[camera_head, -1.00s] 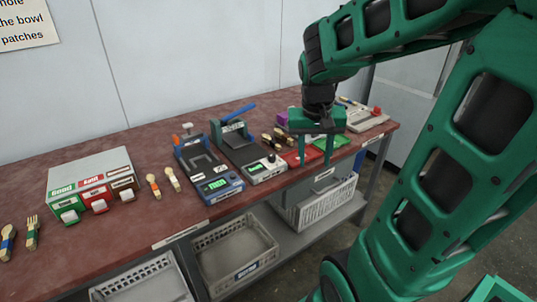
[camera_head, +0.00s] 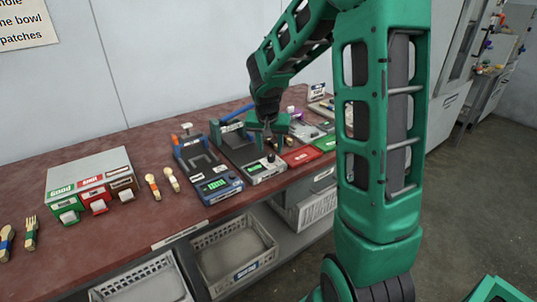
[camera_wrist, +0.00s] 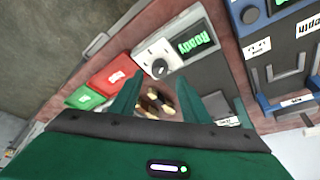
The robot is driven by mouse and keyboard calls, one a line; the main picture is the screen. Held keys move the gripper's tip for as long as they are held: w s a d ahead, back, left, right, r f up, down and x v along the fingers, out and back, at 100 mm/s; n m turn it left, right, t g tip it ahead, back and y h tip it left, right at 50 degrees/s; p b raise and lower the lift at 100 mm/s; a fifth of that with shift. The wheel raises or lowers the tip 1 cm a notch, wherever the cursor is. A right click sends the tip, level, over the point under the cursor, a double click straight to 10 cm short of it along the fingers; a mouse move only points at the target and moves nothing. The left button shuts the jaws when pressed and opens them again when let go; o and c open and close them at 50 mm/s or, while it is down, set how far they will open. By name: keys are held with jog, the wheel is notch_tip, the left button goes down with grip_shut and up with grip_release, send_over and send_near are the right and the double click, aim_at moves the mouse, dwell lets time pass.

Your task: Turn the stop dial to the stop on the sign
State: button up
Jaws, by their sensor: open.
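A small dark round dial (camera_wrist: 160,68) sits on the pale front panel of the grey press (camera_wrist: 178,50), beside a green lit display that seems to read "Ready". The grey press (camera_head: 266,171) is also in the head view, with the dial near its right front corner. The dial's pointer setting is too small to read. A small white sign (camera_head: 317,90) stands at the table's back right; its text is unreadable.
A blue press (camera_head: 212,186) stands left of the grey one, with another dial (camera_wrist: 250,14). Brown-and-tan pieces (camera_wrist: 153,104) lie behind the dial.

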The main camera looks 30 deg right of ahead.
aim_at(271, 155)
jog(key=shift+x, duration=2.2)
jog(key=c, duration=1)
